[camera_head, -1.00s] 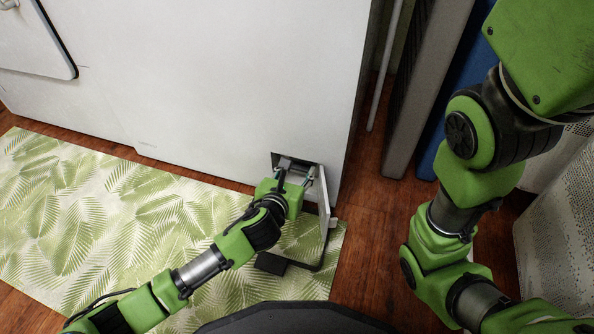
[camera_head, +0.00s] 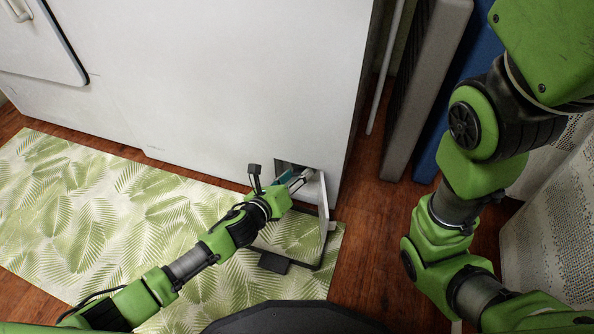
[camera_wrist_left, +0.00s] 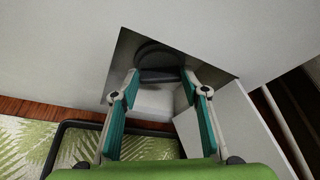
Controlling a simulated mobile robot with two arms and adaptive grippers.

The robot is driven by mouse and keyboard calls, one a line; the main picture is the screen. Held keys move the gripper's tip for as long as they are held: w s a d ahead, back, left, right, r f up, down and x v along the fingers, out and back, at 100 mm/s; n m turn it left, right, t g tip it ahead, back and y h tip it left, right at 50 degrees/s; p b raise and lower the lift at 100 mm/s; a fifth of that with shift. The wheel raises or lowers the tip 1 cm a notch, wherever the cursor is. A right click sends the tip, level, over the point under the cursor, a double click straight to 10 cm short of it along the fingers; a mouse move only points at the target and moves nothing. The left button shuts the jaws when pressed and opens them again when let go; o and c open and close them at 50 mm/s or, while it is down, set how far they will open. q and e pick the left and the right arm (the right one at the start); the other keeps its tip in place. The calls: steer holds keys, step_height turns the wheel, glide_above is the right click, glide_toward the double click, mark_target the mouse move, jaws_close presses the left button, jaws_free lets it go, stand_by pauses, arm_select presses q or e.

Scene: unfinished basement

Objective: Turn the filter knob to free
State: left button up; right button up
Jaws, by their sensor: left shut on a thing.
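The filter knob (camera_wrist_left: 160,60) is dark and round, set in a square recess low in the white machine's front. In the left wrist view its grip bar lies roughly level across the picture. My left gripper (camera_wrist_left: 161,76) reaches into the recess with its teal-padded fingers on either side of the knob's grip, shut on it. In the head view the left gripper (camera_head: 294,178) is at the recess opening, and the knob is hidden there. My right arm shows at the right of the head view, but its gripper is out of frame.
The white machine (camera_head: 220,80) fills the back. An open white flap (camera_head: 322,200) stands right of the recess. A dark-edged frame (camera_head: 318,266) lies below on the leaf-patterned mat (camera_head: 110,210). Grey and blue panels (camera_head: 428,90) lean at right. Wood floor (camera_head: 365,240) is bare between.

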arm_select(q)
steer(key=shift+a+f+n+h, duration=0.2)
steer(key=shift+n+h, duration=0.3)
steer(key=shift+n, duration=0.2)
steer(key=shift+w+a+f+n+h+b, duration=0.1)
steer(key=shift+w+f+n+h+b, duration=0.1)
steer(key=shift+n+h+b, duration=0.6)
steer(key=n, duration=0.2)
steer(key=shift+a+f+n+t+h+b, duration=0.1)
steer(key=shift+f+n+t+h+b, duration=0.1)
steer(key=shift+n+t+h+b, duration=0.15)
steer(key=n+h+b, duration=0.1)
steer(key=n+b, duration=0.1)
steer(key=n, duration=0.1)
steer(key=shift+f+t, duration=0.2)
steer(key=shift+t, duration=0.15)
steer(key=shift+n, duration=0.45)
steer(key=o, duration=0.8)
steer(key=shift+o, duration=0.2)
steer(key=shift+a, duration=0.1)
steer(key=v, duration=1.2)
